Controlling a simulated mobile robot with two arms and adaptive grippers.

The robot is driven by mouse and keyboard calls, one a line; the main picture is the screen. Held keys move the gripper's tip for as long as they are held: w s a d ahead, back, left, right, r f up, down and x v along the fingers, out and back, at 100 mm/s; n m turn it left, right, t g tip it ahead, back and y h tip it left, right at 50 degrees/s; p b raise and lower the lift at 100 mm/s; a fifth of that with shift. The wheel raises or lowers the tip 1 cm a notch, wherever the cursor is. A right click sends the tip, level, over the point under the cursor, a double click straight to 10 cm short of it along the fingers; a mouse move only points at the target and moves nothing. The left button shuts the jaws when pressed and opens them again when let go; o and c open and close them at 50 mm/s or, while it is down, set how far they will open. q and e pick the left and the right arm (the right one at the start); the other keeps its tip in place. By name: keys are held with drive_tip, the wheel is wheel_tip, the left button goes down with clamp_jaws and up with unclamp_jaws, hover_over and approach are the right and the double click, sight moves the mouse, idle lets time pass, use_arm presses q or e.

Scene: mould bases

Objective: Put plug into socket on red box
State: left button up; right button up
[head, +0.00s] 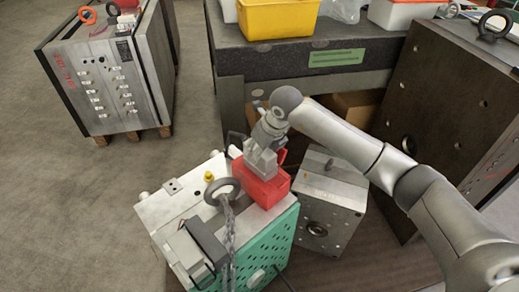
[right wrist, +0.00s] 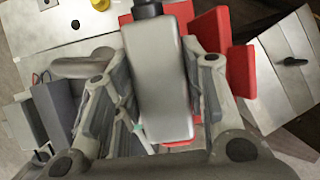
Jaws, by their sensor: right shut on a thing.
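The red box (head: 264,186) sits on the top face of the mould base with the green side, near its right edge. In the right wrist view the red box (right wrist: 212,50) shows behind and beside the plug. My right gripper (head: 262,160) is over the red box, pointing down. In the right wrist view the right gripper (right wrist: 155,65) is shut on the grey plug (right wrist: 157,80), a long block with a dark end at the top. The plug overlaps the red box; I cannot tell whether it touches the socket, which is hidden. My left gripper is out of view.
The green-sided mould base (head: 165,205) carries a lifting ring (head: 221,191) with a chain and a yellow cap (head: 209,176). A smaller steel block (head: 330,185) stands to its right. A workbench (head: 300,60) with a yellow bin (head: 278,18) is behind.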

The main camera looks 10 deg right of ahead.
drive_tip(key=shift+f, duration=0.15)
drive_tip(key=o, duration=1.4)
